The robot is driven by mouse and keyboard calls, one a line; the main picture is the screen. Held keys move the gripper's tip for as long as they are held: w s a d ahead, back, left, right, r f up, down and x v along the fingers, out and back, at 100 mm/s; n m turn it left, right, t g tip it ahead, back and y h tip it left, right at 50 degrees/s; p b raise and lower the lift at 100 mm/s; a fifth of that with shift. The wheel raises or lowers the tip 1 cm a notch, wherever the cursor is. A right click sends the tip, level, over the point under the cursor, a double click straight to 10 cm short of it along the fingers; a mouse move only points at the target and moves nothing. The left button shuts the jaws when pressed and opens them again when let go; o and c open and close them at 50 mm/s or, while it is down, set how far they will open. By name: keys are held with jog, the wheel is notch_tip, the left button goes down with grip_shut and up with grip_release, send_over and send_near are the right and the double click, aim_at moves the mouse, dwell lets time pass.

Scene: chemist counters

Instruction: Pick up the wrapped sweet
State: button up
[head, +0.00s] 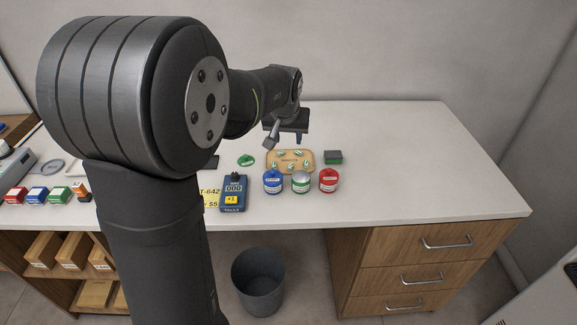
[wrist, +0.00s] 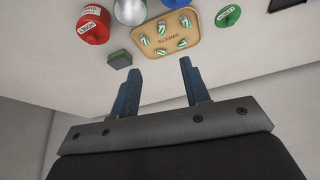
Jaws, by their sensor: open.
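Several green-and-white wrapped sweets lie on a tan tray (head: 309,168) on the counter. One wrapped sweet (head: 281,153) shows near the tray's back left in the head view. In the wrist view the sweets, one of them a wrapped sweet (wrist: 161,27), sit apart from each other on the tray (wrist: 150,45). My gripper (wrist: 158,75) is open and empty, its two fingers pointing toward the tray's side. In the head view my gripper (head: 285,141) is above the counter at the tray's back edge, and its fingers are partly hidden by the arm.
Blue (head: 273,183), white-green (head: 300,183) and red (head: 329,181) jars stand in front of the tray. A green-black block (head: 333,157) is to its right, a green tag (head: 246,160) to its left. A blue counter device (head: 234,193) is front left. The counter's right side is clear.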

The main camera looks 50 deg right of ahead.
send_near(290, 165)
notch_tip(290, 165, down, 2)
jog(key=shift+f, duration=0.25)
jog(key=shift+w+d+x, duration=0.1)
jog(key=shift+d+x, duration=0.05)
jog(key=shift+x, duration=1.3)
jog(key=shift+w+d+x, duration=0.15)
jog(key=shift+d+x, duration=0.05)
jog(key=shift+x, duration=1.25)
jog(key=shift+r, duration=0.2)
jog(key=shift+c, duration=0.4)
grip_shut()
